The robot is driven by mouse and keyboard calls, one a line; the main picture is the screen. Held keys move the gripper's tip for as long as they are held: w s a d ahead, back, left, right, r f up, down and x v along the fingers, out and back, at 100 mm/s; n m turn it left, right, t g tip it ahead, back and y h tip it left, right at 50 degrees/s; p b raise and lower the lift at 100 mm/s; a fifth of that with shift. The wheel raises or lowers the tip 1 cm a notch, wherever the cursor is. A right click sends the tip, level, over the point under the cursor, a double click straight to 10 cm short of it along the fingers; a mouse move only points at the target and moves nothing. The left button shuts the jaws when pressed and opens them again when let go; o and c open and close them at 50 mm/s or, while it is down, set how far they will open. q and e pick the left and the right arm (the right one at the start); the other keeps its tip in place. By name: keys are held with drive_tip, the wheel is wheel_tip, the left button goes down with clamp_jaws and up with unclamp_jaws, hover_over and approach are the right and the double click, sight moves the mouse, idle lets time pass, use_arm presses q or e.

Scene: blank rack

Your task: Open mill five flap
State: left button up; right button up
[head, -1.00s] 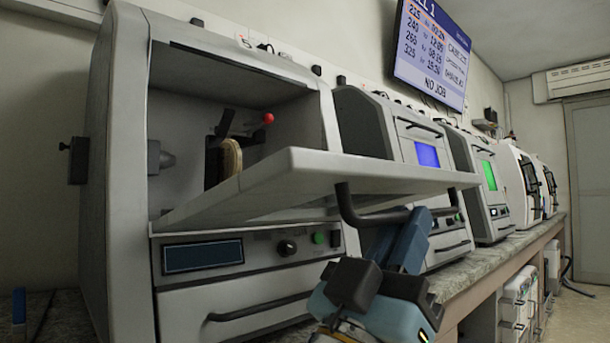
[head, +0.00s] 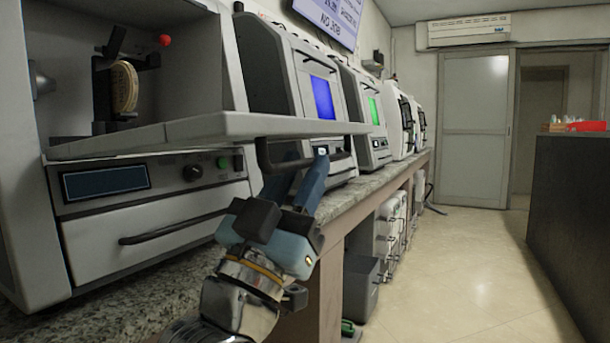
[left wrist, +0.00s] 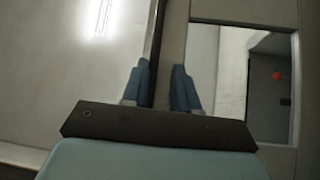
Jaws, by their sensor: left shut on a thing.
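The grey mill (head: 20,200) at the left has its front flap (head: 215,127) swung out, standing nearly level above the control panel. A dark bar handle (head: 264,155) sits at the flap's outer end. My left gripper (head: 300,178) is shut on this handle, below the flap edge. In the left wrist view, the left gripper's two blue fingers (left wrist: 159,80) stand on either side of a bar. The mill's chamber is open to view, with a tan round disc (head: 124,88) on a dark holder and a red knob (head: 165,40). My right gripper is out of view.
A drawer with a bar handle (head: 170,229) lies under the control panel. More machines, with a blue screen (head: 323,97) and a green screen (head: 374,111), line the counter (head: 350,196). The floor (head: 450,260) at the right is clear, up to a dark counter (head: 570,210).

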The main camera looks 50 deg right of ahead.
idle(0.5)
use_arm(q)
drive_tip(key=b+v, duration=0.2)
drive_tip(key=v, duration=1.1)
drive_tip(key=shift+a+f, duration=0.2)
drive_tip(key=shift+f, duration=0.15)
drive_tip(key=shift+s, duration=0.2)
